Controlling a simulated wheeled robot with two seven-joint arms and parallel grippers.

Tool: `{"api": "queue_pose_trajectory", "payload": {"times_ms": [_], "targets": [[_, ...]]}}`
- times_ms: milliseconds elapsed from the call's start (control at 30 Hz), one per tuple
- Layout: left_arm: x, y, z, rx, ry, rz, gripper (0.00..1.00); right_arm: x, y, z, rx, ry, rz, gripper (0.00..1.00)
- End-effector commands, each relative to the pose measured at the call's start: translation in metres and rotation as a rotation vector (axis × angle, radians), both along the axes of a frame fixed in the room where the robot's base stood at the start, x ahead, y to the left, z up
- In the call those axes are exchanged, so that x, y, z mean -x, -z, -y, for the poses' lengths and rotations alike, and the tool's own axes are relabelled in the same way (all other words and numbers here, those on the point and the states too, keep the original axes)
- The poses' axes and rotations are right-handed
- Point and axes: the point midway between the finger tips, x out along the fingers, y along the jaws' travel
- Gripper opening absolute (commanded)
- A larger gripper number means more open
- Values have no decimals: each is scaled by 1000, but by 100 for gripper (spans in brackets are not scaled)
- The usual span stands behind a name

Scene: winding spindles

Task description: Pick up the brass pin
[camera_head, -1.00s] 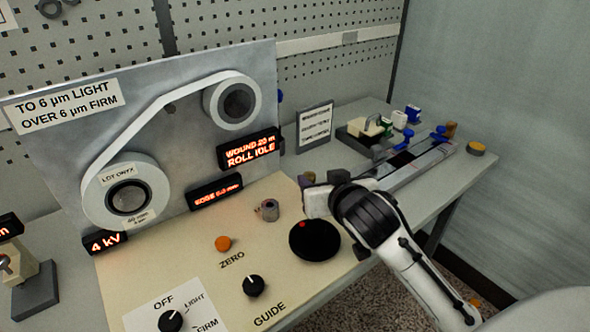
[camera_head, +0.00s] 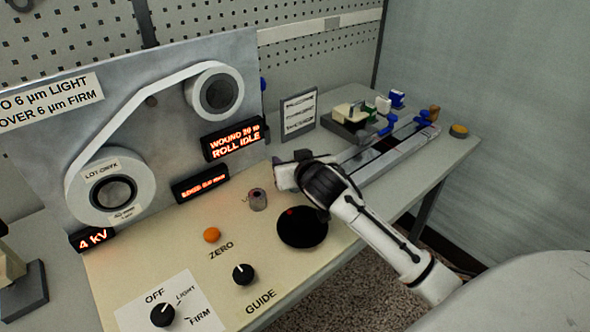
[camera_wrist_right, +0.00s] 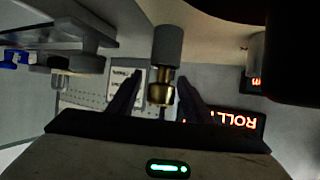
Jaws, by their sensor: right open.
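The brass pin (camera_wrist_right: 161,92) shows in the right wrist view, in line with a grey cylinder (camera_wrist_right: 168,45). My right gripper (camera_wrist_right: 158,98) is open, with one dark finger on each side of the pin and small gaps visible. In the head view my right gripper (camera_head: 284,174) is over the bench, just below the roll display, and I cannot make out the pin there; the gripper and wrist probably cover it. My left gripper is in neither current view.
A black disc (camera_head: 302,228) and a grey knurled knob (camera_head: 258,200) are close to my right gripper. The winding panel (camera_head: 165,130) stands behind. A rail (camera_head: 405,152) with small blocks lies to the right. Bare bench surrounds the orange button (camera_head: 212,235).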

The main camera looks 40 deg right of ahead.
Motion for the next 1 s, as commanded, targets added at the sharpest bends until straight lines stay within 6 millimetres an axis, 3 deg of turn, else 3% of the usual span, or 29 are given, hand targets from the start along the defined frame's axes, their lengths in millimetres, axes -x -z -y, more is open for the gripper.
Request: {"api": "queue_pose_trajectory", "payload": {"times_ms": [167,400,767,1000], "targets": [[-2,-1,0,0,0,5,31,0,0,0,0,0,0,42],[-2,-1,0,0,0,4,31,0,0,0,1,0,0,2],[2,1,0,1,0,-3,31,0,-7,0,1,0,3,1],[3,3,0,1,0,-3,31,0,-53,0,1,0,7,1]]}}
